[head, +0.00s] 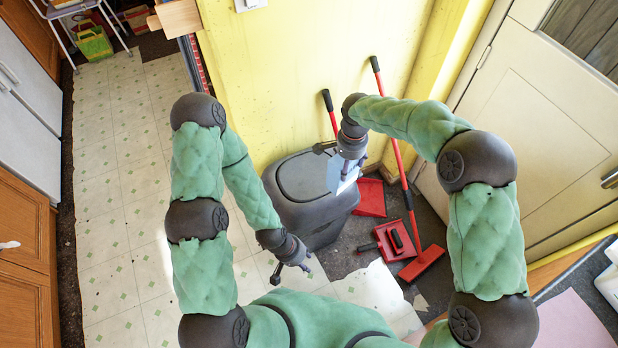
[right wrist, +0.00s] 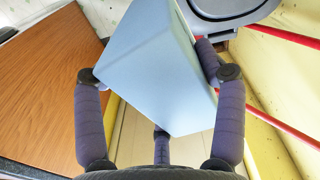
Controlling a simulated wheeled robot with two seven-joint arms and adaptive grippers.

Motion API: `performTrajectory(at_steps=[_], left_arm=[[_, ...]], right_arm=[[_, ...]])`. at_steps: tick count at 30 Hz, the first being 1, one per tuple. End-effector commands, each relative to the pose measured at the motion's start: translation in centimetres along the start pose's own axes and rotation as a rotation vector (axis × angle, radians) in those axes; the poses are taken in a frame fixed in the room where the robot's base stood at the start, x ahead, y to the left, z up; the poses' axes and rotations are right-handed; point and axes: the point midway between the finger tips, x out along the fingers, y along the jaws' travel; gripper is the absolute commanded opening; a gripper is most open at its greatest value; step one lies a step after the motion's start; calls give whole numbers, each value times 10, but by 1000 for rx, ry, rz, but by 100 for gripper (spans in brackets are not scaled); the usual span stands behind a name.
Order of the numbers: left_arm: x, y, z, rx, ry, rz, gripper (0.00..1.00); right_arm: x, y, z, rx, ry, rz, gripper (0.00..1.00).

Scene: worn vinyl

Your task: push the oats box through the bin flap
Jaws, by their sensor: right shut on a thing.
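The grey bin (head: 318,222) stands on the floor against the yellow wall, with a dark oval flap panel (head: 305,177) in its lid. The lid also shows at the top of the right wrist view (right wrist: 240,12). My right gripper (head: 343,160) is shut on a plain pale blue box (right wrist: 160,72), seemingly the oats box, which shows over the right part of the lid in the head view (head: 345,183). I cannot tell whether it touches the lid. My left gripper (head: 291,270) is empty, fingers apart, in front of the bin.
A red dustpan (head: 370,198), a red brush (head: 393,240) and a long red-handled broom (head: 424,264) are right of the bin. A cream door (head: 545,120) is further right. Tiled floor (head: 110,220) at left is clear. A green bag (head: 94,42) is far back.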

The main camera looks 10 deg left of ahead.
Motion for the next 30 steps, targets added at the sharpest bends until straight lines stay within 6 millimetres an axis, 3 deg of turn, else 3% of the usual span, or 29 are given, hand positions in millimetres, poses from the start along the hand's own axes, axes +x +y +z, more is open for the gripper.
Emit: performTrajectory(at_steps=[18,30], left_arm=[[35,-12,-1,0,0,0,40],[43,-15,-2,0,0,0,40]], right_arm=[[64,-82,16,221,0,0,12],[80,-104,21,285,0,-1,12]])
